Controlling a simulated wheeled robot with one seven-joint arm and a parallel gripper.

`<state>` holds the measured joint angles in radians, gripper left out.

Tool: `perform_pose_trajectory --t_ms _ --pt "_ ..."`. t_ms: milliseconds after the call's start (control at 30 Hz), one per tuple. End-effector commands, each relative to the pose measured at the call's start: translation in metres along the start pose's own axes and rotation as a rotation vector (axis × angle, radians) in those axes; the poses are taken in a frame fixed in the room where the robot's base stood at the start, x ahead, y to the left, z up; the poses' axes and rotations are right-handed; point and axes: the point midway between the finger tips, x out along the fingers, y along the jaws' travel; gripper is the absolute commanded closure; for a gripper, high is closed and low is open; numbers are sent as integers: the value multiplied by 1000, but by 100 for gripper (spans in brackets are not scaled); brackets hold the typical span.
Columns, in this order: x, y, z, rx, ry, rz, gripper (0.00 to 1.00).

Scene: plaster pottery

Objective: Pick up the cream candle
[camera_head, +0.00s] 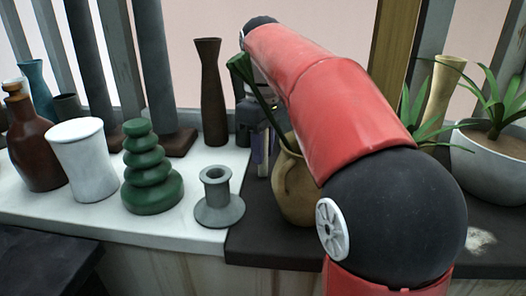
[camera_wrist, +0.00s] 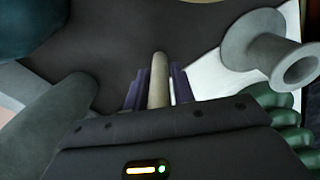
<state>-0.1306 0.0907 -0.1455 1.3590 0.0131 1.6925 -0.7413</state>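The cream candle (camera_wrist: 158,78) is a slim pale stick in the middle of the wrist view, between the two purple fingers of my gripper (camera_wrist: 159,84). The fingers lie close along both its sides, with hardly any gap, and its rounded end reaches past the fingertips. My gripper appears shut on it.
The tan jug (camera_head: 292,190) stands close in front of my gripper. A green stacked piece (camera_head: 150,172), a white vase (camera_head: 85,160) and a brown bottle (camera_head: 33,150) stand at the left. A tall brown vase (camera_head: 211,95) is behind; a potted plant (camera_head: 492,165) is at the right.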

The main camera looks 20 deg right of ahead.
Motion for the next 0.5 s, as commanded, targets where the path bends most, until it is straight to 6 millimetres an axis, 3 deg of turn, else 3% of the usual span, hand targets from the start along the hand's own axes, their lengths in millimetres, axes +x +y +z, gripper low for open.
perform_pose_trajectory --t_ms 33,200,500 --pt "0 0 0 0 0 0 82" --pt "0 0 0 0 0 0 100" --pt "-7 0 0 0 0 0 100"
